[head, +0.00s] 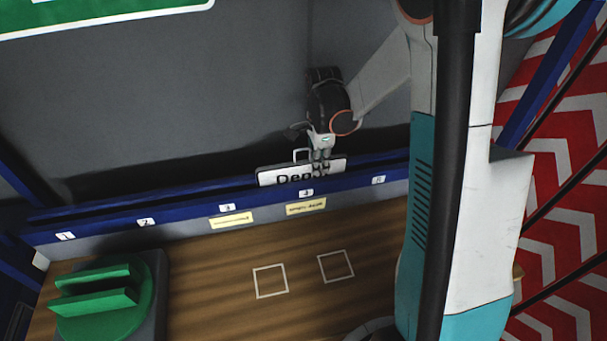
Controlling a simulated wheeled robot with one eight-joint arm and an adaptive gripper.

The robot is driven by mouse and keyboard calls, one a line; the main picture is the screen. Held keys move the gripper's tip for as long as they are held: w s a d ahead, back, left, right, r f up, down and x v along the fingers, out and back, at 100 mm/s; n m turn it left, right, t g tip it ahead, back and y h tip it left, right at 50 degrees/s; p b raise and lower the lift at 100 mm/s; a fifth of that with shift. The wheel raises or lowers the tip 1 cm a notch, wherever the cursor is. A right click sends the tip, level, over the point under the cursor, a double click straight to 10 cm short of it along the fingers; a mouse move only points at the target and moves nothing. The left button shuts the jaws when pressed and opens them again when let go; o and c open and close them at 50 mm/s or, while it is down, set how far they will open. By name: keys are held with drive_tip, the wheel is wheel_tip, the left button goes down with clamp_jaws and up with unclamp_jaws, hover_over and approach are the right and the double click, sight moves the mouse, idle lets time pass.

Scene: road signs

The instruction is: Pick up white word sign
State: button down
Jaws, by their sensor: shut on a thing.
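The white word sign (272,177) stands behind the blue rail in the middle of the head view. It shows dark letters that begin "Dep"; the rest is covered by my gripper's fingers. A handle-like loop shows at its top edge. My gripper (321,160) reaches down from above and is shut on the sign, right of its middle. The lower edge of the sign is hidden by or meets the rail; I cannot tell whether it is lifted.
A blue rail (185,209) with numbered labels crosses the view. Below it is a wooden surface (210,285) with two white square outlines and a green slotted fixture (95,300) at left. A green sign (95,12) is at top left. Red-white chevrons (570,190) are at right.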

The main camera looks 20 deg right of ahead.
wheel_tip(320, 180, up, 20)
drive_tip(key=p, duration=0.4)
idle(0.3)
drive_tip(key=shift+r, duration=0.1)
idle(0.5)
